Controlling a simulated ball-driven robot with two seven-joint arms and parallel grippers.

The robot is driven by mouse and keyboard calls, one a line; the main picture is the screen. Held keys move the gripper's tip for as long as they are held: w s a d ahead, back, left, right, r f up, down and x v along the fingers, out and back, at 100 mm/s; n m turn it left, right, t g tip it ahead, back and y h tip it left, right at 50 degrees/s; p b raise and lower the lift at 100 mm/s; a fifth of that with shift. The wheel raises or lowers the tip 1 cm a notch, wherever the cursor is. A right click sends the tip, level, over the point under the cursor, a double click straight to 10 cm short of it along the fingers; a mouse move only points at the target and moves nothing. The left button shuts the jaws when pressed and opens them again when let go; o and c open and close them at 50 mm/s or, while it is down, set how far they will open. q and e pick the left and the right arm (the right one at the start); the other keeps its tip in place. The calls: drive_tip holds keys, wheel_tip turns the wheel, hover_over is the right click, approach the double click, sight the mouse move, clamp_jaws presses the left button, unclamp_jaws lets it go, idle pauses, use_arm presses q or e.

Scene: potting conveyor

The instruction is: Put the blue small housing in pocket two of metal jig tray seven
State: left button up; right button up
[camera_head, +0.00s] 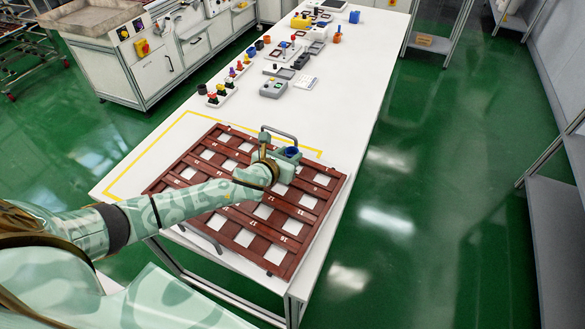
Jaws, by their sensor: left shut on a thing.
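The blue small housing (290,151) shows as a dark blue, round-topped part at the end of my left arm. My left gripper (284,160) is shut on it, over the far right part of the jig tray. The tray (216,223) is a red-brown grid with several pockets, small white number marks and a grey handle at its far edge. My arm and gripper cover some middle and far pockets. The numbers are too small to read surely, and I cannot tell how high the housing is above the tray. My right gripper is not in view.
The tray lies on the near end of a long white table (345,85), inside yellow tape lines (140,160). Beyond it stand a grey box (273,88), a rack of colored parts (222,94) and several small parts.

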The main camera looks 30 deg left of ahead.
use_arm(q)
drive_tip(key=shift+d+f, duration=0.2)
drive_tip(key=shift+f, duration=0.05)
drive_tip(key=f, duration=0.1)
drive_tip(key=f+b, duration=0.2)
drive_tip(key=shift+d+f, duration=0.3)
drive_tip(key=shift+f, duration=0.1)
drive_tip(key=shift+w, duration=0.1)
drive_tip(key=shift+c, duration=0.3)
drive_tip(key=o, duration=1)
drive_tip(key=shift+r, duration=0.1)
drive_tip(key=p+v, duration=0.3)
drive_tip(key=v, duration=0.8)
drive_tip(key=shift+a, duration=0.1)
drive_tip(key=shift+s+r, duration=0.15)
drive_tip(key=shift+s, duration=0.35)
